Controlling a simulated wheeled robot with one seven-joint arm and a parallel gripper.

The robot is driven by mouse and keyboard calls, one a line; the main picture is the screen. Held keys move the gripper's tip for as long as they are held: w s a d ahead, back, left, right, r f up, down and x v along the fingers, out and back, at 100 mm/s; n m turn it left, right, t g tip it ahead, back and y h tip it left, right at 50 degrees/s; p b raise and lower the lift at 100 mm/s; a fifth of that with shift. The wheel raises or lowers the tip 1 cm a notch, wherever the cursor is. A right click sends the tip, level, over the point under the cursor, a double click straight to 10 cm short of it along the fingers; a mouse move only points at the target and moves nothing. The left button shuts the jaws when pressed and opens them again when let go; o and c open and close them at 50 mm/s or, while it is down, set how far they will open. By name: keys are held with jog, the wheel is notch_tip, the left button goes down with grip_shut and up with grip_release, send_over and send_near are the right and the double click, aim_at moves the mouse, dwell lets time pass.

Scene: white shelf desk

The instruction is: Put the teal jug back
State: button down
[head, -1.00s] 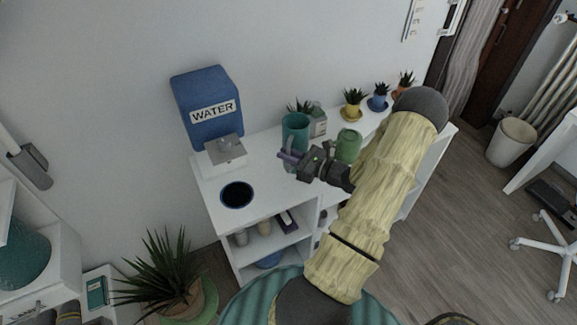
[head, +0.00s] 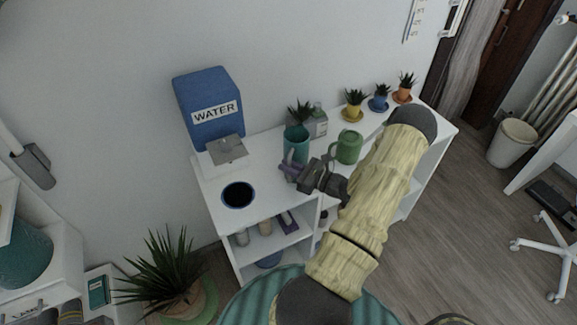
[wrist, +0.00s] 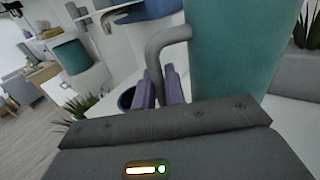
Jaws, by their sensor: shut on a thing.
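The teal jug (head: 296,143) is upright at the middle of the white shelf desk (head: 221,177), in front of a small potted plant. My gripper (head: 289,172) is at its near side, with its purple fingers shut on the grey handle. In the wrist view the jug (wrist: 232,50) fills the right of the picture, and its handle (wrist: 160,42) runs down between the fingers (wrist: 160,88). The jug's base is hidden there, and I cannot tell whether it touches the desk top.
A dark round blue-rimmed mat (head: 238,195) lies front left on the desk. A blue water dispenser (head: 209,108) stands at the back left. A green jug (head: 348,147) is close on the right. A grey box (head: 317,125) and several small plants line the back.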

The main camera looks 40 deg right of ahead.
jog(key=shift+f, duration=0.15)
jog(key=c, duration=1.5)
grip_release()
jog(key=shift+o, duration=0.2)
jog(key=b+v, duration=0.2)
jog(key=v, duration=1)
